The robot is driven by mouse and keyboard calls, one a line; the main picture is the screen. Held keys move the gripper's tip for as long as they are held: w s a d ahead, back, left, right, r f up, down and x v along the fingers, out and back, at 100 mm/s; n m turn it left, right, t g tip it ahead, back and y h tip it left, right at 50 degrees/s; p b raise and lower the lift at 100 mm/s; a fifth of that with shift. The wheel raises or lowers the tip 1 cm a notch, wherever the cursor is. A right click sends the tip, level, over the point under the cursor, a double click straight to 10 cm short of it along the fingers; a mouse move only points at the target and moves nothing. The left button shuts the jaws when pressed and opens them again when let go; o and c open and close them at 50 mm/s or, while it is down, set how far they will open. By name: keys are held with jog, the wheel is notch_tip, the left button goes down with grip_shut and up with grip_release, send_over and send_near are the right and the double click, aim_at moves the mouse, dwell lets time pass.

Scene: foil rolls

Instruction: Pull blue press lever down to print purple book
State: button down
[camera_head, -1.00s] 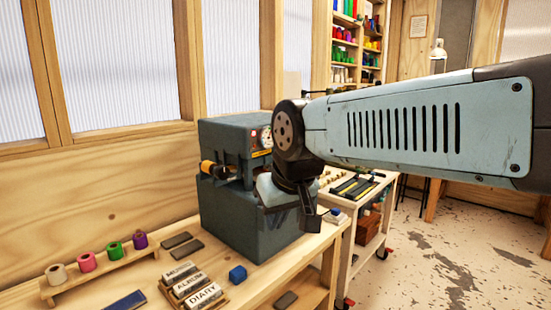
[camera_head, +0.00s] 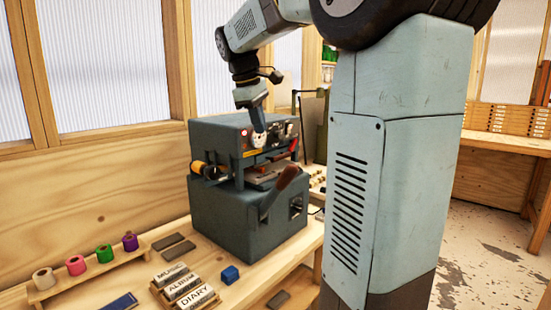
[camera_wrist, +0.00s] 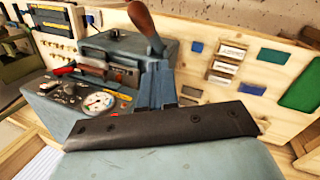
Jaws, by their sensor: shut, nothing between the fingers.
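The blue-grey press (camera_head: 222,212) stands on the bench. Its lever has a brown handle (camera_head: 287,178) on a grey arm at the front right, tilted upward; the handle also shows in the wrist view (camera_wrist: 146,22), beyond my fingers. A reddish-brown piece (camera_head: 268,172) lies in the press opening; I cannot tell if it is a book, and no purple book is clear. My gripper (camera_head: 259,128) is shut and empty, pointing down by the press's upper front near the gauge (camera_head: 258,140), above and apart from the lever handle. Its blue-grey fingers (camera_wrist: 160,66) show in the wrist view.
Foil rolls, including a purple one (camera_head: 130,241), stand on a wooden rack at left. A tray of title blocks (camera_head: 184,288), a blue block (camera_head: 230,274) and a dark blue piece (camera_head: 120,302) lie on the bench. My arm covers much of the right side.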

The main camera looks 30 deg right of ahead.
jog(key=shift+w+d+r+n+g, duration=0.2)
jog(key=shift+w+d, duration=0.2)
jog(key=shift+w, duration=0.4)
jog(key=shift+w+d+r+n+g, duration=0.1)
jog(key=shift+w+d+n+g, duration=0.2)
jog(key=shift+w, duration=0.45)
jog(key=s+d+x, duration=0.2)
jog(key=x, duration=1)
jog(key=shift+d, duration=0.3)
